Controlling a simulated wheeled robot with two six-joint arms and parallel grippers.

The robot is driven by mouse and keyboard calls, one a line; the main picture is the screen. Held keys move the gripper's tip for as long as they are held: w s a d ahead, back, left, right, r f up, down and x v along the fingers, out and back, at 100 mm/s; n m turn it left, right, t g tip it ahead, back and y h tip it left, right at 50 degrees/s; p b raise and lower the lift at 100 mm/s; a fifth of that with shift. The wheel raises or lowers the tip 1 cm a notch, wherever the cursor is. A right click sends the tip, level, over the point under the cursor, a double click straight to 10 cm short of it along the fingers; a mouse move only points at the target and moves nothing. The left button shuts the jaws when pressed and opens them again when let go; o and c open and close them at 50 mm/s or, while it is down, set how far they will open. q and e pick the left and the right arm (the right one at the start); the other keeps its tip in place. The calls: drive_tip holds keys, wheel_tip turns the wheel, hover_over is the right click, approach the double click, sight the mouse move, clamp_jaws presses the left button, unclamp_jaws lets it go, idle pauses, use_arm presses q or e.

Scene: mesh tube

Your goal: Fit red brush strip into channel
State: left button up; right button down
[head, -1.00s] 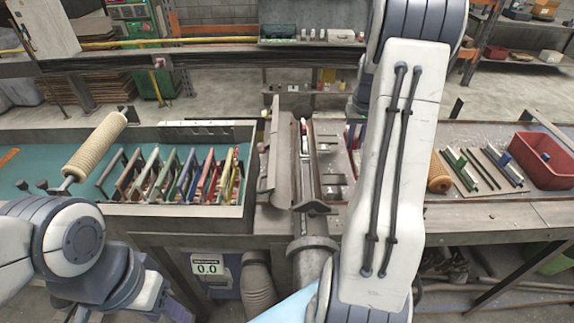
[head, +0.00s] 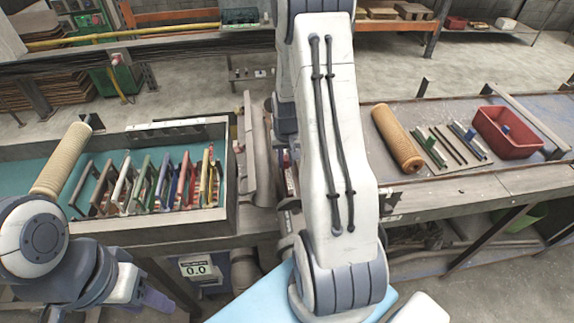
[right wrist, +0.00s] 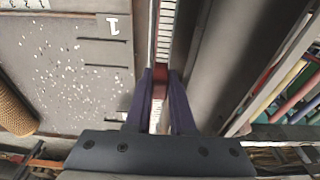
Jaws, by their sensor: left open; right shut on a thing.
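My right gripper (right wrist: 160,100) shows in the right wrist view with its two dark fingers shut on a narrow red piece, which looks like the red brush strip (right wrist: 160,85). The piece lies in line with a long narrow channel (right wrist: 191,50) that has a pale, ladder-like striped band running along it. I cannot tell how deep it sits. In the head view my right arm hides that gripper and most of the channel. My left gripper (head: 152,296) is open and empty at the lower left, below the tray of strips.
A grey-walled tray (head: 236,190) with a teal floor holds a row of several coloured strips. On the right bench are another tan roller (head: 397,138), several loose bars and a red bin (head: 508,133).

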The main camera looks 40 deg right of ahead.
sight(286, 168)
wheel_tip(286, 168, down, 3)
drive_tip(key=shift+f+p, duration=0.1)
drive_tip(key=shift+p, duration=0.55)
drive_tip(key=shift+f, duration=0.25)
drive_tip(key=c, duration=0.8)
unclamp_jaws()
drive_tip(key=shift+o, duration=0.2)
drive_tip(key=shift+s+r, duration=0.1)
drive_tip(key=shift+r, duration=0.5)
wheel_tip(286, 168, up, 11)
drive_tip(key=s+b, duration=0.1)
drive_tip(key=b, duration=0.1)
drive_tip(key=shift+s+a+b, duration=0.25)
drive_tip(key=shift+a+b, duration=0.05)
drive_tip(key=shift+a, duration=0.1)
